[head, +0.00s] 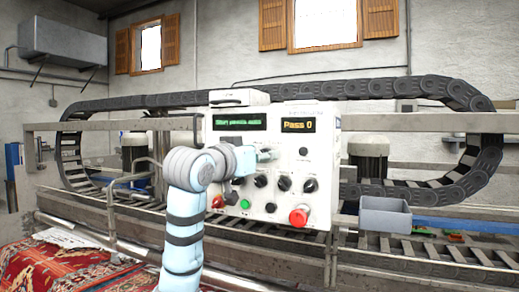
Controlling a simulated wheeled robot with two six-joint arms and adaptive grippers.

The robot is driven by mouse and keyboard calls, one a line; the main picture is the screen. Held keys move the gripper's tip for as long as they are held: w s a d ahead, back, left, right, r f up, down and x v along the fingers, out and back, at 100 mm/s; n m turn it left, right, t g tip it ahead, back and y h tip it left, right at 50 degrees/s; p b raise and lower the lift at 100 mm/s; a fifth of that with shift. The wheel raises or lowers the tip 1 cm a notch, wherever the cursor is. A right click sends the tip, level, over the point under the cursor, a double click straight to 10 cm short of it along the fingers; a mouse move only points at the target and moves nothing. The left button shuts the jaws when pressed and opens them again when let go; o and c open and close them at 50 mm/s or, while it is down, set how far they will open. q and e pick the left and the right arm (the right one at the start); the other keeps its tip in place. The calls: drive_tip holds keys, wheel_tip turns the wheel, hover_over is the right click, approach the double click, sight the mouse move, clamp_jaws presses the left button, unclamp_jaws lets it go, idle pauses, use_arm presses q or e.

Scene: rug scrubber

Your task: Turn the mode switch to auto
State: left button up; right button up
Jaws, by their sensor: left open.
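The white control panel (322,160) stands in the middle of the head view, with several black knobs in a row, such as one (284,183) and another (310,185) at the right. I cannot read the labels, so I cannot tell which knob is the mode switch. My left gripper (266,155) is open in front of the panel, just above the knob row and below the green display. My arm hides the panel's left part. I cannot tell whether the gripper touches the panel. My right gripper is out of view.
A big red button (299,216) and a green button (245,204) sit low on the panel. The right display (297,125) reads "Pass 0". A grey bin (385,216) stands at right. A patterned rug (60,270) lies at lower left. Metal rails run behind.

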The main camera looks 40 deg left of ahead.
use_arm(q)
drive_tip(key=shift+w, duration=0.3)
drive_tip(key=shift+w, duration=0.1)
clamp_jaws()
